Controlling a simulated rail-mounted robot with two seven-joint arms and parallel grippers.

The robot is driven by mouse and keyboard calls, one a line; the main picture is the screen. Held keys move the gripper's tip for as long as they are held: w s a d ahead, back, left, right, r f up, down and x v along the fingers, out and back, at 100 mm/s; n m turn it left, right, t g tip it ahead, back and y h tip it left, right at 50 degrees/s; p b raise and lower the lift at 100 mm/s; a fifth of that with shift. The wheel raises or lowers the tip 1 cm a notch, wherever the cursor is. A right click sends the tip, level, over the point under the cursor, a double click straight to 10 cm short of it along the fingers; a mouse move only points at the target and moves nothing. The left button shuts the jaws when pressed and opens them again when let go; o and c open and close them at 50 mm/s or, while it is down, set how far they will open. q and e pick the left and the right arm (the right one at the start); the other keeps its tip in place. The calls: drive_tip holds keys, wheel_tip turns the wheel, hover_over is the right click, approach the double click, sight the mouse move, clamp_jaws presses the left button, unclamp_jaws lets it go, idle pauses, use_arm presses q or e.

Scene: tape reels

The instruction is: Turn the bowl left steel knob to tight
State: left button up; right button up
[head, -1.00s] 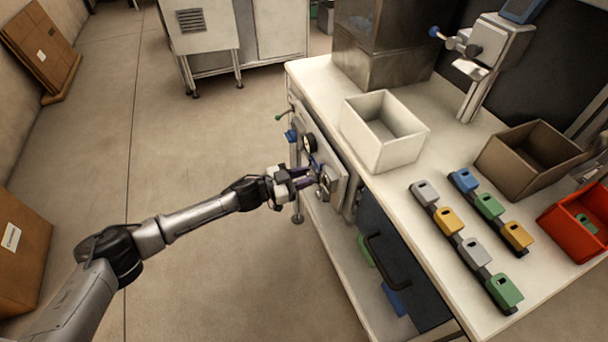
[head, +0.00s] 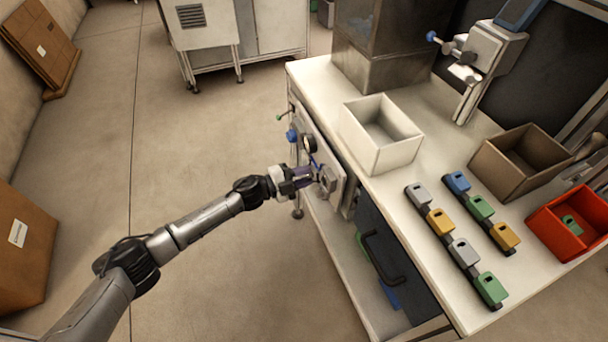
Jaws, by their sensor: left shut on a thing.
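A pale control panel (head: 337,163) stands on the left side of the white workbench, with a gauge and several knobs. A steel knob (head: 328,180) sits low on this panel. My left gripper (head: 314,178) reaches in from the left and is shut on the steel knob; its fingers partly hide the knob, so its turn position cannot be read. My right gripper does not show.
The workbench (head: 440,290) carries a white bin (head: 383,147), a brown bin (head: 500,178), a red bin (head: 565,238) and rows of coloured clips.

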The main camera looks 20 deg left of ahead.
use_arm(q)
drive_tip(key=shift+m, duration=1.2)
drive_tip(key=o, duration=0.9)
drive_tip(key=shift+o, duration=0.2)
drive_tip(key=shift+a, duration=0.1)
drive_tip(key=p+v, duration=0.3)
drive_tip(key=v, duration=1)
drive_tip(key=shift+s+a, duration=0.25)
drive_tip(key=shift+s, duration=0.05)
